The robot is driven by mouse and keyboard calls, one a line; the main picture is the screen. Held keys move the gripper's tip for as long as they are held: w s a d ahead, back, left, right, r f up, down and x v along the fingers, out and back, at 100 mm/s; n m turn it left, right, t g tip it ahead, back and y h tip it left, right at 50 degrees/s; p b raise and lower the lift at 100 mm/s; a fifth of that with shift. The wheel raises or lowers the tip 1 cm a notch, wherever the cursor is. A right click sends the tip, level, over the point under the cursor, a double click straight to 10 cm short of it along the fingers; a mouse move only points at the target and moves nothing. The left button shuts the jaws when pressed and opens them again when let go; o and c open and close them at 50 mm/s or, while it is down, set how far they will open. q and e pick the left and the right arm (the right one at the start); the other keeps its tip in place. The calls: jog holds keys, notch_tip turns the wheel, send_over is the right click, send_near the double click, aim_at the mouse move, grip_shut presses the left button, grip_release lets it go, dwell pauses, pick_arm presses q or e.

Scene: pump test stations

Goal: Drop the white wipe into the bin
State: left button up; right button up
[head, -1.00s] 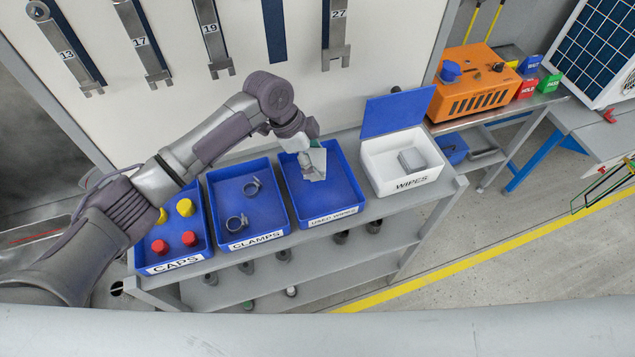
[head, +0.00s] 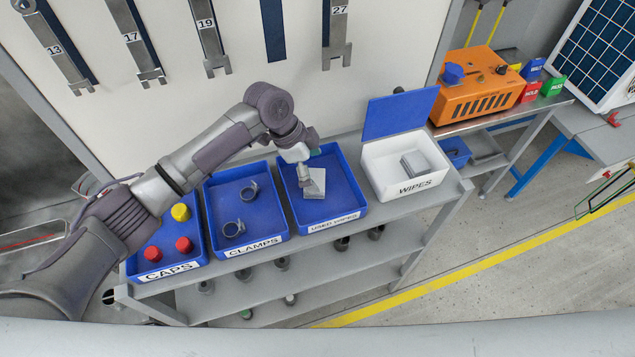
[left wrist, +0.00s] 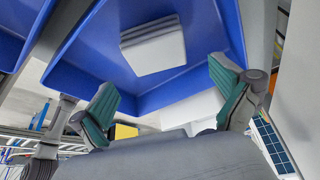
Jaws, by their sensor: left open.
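The white wipe (head: 316,185) is inside the blue bin labelled USED WIPES (head: 352,193). My left gripper (head: 304,179) points down over this bin, partly in front of the wipe. In the left wrist view the wipe (left wrist: 153,46) appears as a pale folded pad against the blue bin (left wrist: 95,60), apart from both fingers. The left gripper's green-padded fingers (left wrist: 163,92) are spread wide with nothing between them. My right gripper is not in view.
Left of the bin stand the blue CLAMPS tray (head: 262,242) with two clamps and the CAPS tray (head: 195,228). On the right is the white WIPES box (head: 377,180) with its blue lid raised. Wrenches hang on the panel behind.

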pick_arm(q)
jog(key=shift+r, duration=0.1)
jog(key=v, duration=1.1)
jog(key=shift+a+r, duration=0.25)
jog(key=shift+r, duration=0.1)
jog(key=shift+s+f, duration=0.1)
